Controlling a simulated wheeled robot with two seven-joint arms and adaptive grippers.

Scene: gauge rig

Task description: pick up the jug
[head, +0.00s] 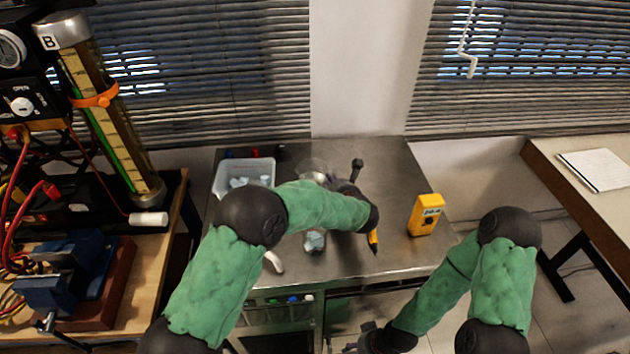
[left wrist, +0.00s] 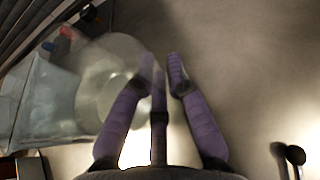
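The jug looks like the clear, see-through round vessel (left wrist: 118,75) left of centre in the left wrist view. In the head view only a faint part of it (head: 313,167) shows at the back of the metal table, behind my left arm. My left gripper (left wrist: 163,62) has its purple fingers apart, with the tips beside the vessel's right side; I cannot tell whether they touch it. In the head view this gripper (head: 338,184) is mostly hidden by its own wrist. My right gripper (head: 368,341) is low at the bottom edge, dark and partly cut off.
A translucent bin (head: 245,172) with pale blue contents stands left of the vessel. A yellow meter (head: 425,215) stands at the right. A yellow-and-black tool (head: 373,240), a clear container with pale blue contents (head: 315,241) and a dark knobbed object (head: 357,165) are nearby.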

